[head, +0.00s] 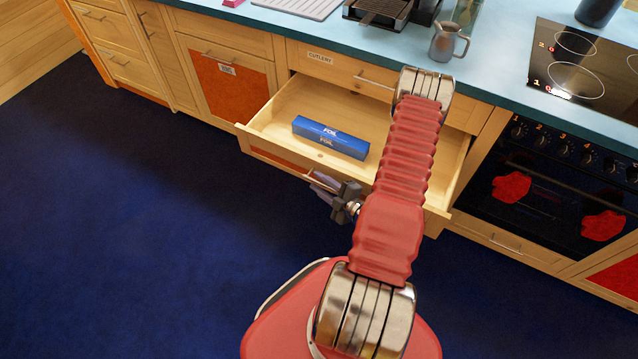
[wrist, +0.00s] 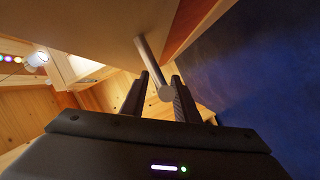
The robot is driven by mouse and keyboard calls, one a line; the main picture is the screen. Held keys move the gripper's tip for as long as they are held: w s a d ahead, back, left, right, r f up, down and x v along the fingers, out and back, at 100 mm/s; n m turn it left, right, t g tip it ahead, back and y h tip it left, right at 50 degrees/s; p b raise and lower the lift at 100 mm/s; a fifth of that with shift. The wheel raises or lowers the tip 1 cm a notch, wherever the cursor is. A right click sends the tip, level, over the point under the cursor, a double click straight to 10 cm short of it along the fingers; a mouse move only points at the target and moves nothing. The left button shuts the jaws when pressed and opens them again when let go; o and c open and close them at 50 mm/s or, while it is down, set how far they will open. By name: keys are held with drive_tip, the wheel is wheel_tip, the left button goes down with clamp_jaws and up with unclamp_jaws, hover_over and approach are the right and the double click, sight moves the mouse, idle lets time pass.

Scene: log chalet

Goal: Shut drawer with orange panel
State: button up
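The drawer with the orange panel (head: 277,155) is pulled well out below the counter. A blue foil box (head: 330,137) lies inside it. My gripper (head: 323,182) is in front of the drawer front, near its bar handle. In the wrist view my gripper (wrist: 160,88) has its two dark fingers apart. The metal handle (wrist: 151,60) reaches down to between the fingertips, with its round end showing there. I cannot tell whether the fingers touch it. My arm hides the right part of the drawer front in the head view.
A closed drawer labelled cutlery (head: 320,58) is above. Another orange-panelled front (head: 232,88) is closed to the left. The blue floor (head: 120,220) in front is clear.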

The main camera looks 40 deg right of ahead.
drive_tip(key=shift+w, duration=0.1)
clamp_jaws()
idle(0.3)
